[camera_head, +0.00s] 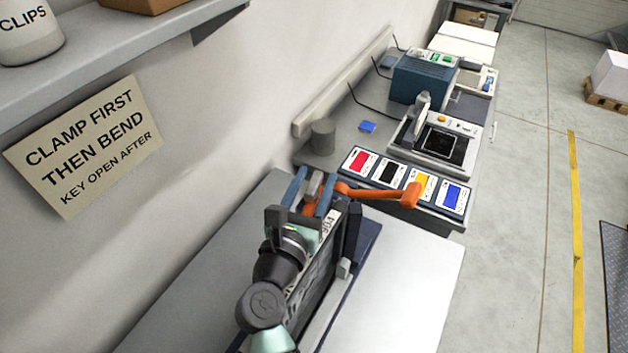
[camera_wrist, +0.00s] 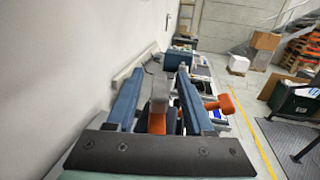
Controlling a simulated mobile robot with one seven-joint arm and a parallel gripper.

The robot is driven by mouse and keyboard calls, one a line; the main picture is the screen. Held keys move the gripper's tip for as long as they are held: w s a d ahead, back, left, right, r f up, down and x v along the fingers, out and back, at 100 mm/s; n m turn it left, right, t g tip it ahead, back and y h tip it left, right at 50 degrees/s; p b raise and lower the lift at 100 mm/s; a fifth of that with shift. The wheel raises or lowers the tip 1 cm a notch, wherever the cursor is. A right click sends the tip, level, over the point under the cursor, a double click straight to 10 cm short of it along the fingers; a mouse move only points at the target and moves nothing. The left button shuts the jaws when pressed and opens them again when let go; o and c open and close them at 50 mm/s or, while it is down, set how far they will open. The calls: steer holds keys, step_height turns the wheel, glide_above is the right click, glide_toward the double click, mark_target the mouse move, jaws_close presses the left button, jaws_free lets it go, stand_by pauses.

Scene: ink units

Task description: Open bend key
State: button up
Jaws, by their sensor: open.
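A bending machine with a dark body and a navy base (camera_head: 366,240) stands on the near bench. An orange arm with a round knob (camera_head: 410,195) sticks out to its right; the knob also shows in the wrist view (camera_wrist: 227,103). A grey upright lever (camera_wrist: 160,90), with an orange part (camera_wrist: 157,123) below it, may be the bend key. My gripper (camera_head: 312,184) is open, its blue fingers on either side of this grey lever. In the wrist view my gripper (camera_wrist: 162,76) has gaps beside the lever; contact cannot be told. My arm hides much of the machine.
A wall sign (camera_head: 85,145) reads "clamp first then bend, key open after". Beyond stand a row of colored ink units (camera_head: 405,181), a grey cup (camera_head: 322,137) and a blue-grey box machine (camera_head: 422,80). The near bench's right part (camera_head: 415,290) is clear.

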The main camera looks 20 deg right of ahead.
steer(key=b+v, duration=0.4)
steer(key=v, duration=0.9)
steer(key=shift+c, duration=0.3)
